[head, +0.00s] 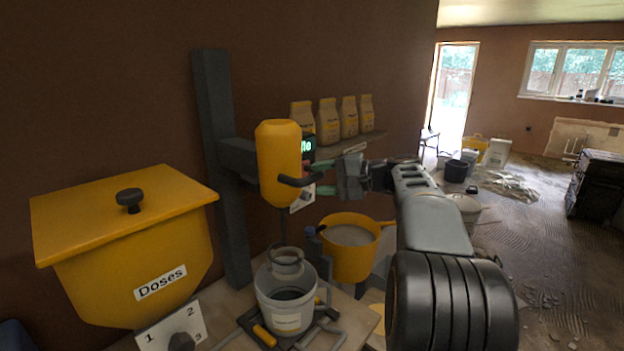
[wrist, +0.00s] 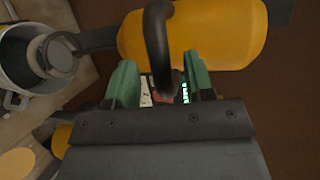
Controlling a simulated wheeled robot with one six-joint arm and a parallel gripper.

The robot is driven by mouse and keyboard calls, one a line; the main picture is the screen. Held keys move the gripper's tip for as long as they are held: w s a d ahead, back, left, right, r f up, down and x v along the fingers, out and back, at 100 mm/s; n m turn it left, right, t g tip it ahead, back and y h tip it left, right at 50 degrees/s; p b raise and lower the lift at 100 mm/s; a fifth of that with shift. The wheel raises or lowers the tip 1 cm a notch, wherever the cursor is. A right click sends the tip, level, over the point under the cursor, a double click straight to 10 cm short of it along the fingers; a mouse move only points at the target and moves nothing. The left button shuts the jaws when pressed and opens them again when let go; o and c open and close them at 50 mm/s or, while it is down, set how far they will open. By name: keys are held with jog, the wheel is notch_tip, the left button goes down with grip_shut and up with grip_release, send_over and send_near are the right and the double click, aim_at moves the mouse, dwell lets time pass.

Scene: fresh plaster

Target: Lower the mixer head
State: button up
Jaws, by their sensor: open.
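The yellow mixer head (head: 278,160) is on a dark upright column (head: 222,170), raised above a grey bucket (head: 270,287). Its paddle ring (head: 287,256) hangs at the bucket's mouth. A dark handle (head: 292,181) sticks out from the head's front. My gripper (head: 328,188) is at the handle, to the right of the head. In the wrist view, the handle (wrist: 157,40) reaches down between the green fingers of my gripper (wrist: 162,82), which are apart with gaps beside it. The mixer head (wrist: 220,35) fills the top there. The fingers partly hide a green-lit display.
A yellow hopper marked "Doses" (head: 125,240) stands at the left, with a numbered dial (head: 172,330) below. A yellow tub (head: 350,262) sits right of the bucket. Several bags (head: 328,120) stand on a wall shelf behind.

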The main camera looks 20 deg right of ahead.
jog(key=shift+x, duration=1.35)
jog(key=shift+c, duration=0.2)
grip_shut()
jog(key=shift+f, duration=0.1)
